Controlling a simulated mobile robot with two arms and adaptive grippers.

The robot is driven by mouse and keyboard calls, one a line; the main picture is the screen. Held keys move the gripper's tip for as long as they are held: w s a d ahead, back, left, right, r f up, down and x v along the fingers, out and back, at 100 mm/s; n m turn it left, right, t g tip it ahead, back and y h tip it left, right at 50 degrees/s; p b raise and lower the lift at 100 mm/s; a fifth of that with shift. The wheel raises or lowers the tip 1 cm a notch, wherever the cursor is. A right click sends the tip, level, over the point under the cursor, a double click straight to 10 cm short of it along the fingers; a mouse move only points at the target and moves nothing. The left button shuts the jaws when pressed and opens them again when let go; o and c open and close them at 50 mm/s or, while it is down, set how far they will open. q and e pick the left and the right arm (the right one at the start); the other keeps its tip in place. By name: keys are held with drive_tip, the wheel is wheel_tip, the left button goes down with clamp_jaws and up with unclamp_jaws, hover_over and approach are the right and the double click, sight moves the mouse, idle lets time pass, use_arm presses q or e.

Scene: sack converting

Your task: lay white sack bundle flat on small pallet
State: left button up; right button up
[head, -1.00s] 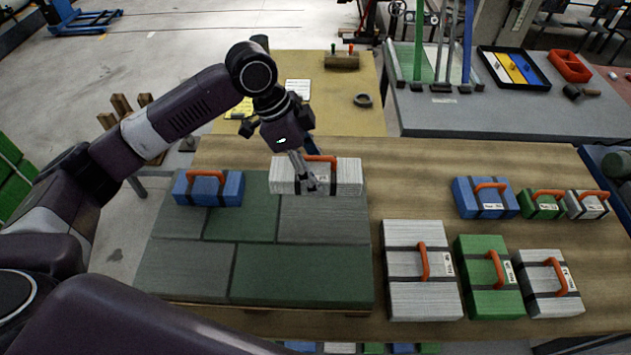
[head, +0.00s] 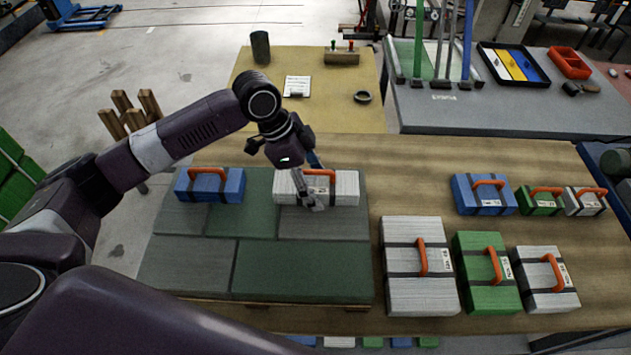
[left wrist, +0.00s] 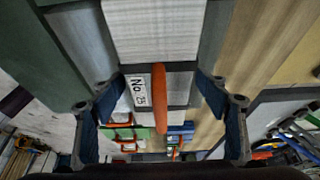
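The white sack bundle (head: 345,188), with a dark strap, an orange handle and a label, lies flat on the back right of the small pallet's top layer (head: 195,268) of grey and green sacks. It looks level. My left gripper (head: 314,200) is just above and in front of it. In the left wrist view its two fingers (left wrist: 165,110) are spread apart, one on each side of the orange handle (left wrist: 159,98), with visible gaps. The bundle's white face (left wrist: 152,30) and label show there too. My right gripper is not in view.
A blue bundle (head: 225,187) lies at the back left of the same pallet. On the wooden table to the right stand white (head: 420,292), green (head: 487,296) and blue (head: 465,197) bundles. A yellow-topped table (head: 345,117) is behind.

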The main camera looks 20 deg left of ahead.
use_arm(q)
drive_tip(key=shift+r, duration=0.1)
drive_tip(key=b+v, duration=0.2)
drive_tip(key=v, duration=1)
drive_tip(key=shift+r, duration=0.1)
